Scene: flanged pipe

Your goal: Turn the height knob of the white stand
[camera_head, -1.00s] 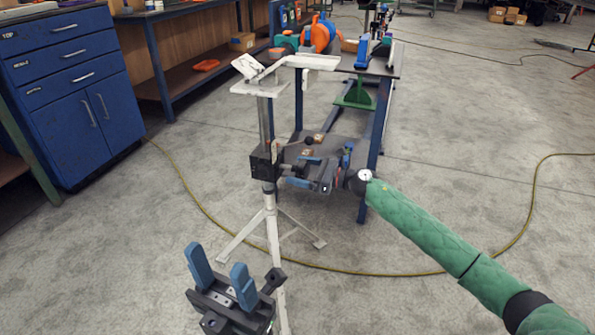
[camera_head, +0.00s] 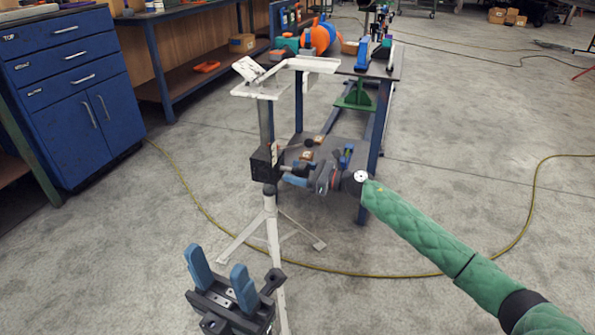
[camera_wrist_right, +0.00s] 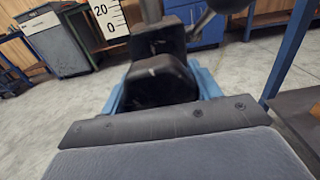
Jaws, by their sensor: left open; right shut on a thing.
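The white stand (camera_head: 272,232) stands upright on tripod legs, with a grey column and a white V-shaped top (camera_head: 313,64). A black clamp block (camera_head: 264,164) sits around its column. My right gripper (camera_head: 289,174) is at the right side of this block, its fingers shut on the dark height knob. In the right wrist view the black knob (camera_wrist_right: 158,84) sits between the blue fingers, and a scale strip (camera_wrist_right: 106,18) shows behind it. The knob is mostly hidden in the head view. My left gripper (camera_head: 222,281) is open and empty in front of the stand, low in the picture.
A lever with a dark ball end (camera_head: 309,142) sticks out near the block. A blue-legged workbench (camera_head: 371,150) with a lower shelf stands close behind my right gripper. A blue cabinet (camera_head: 70,85) is at the left. A yellow cable (camera_head: 400,273) crosses the floor.

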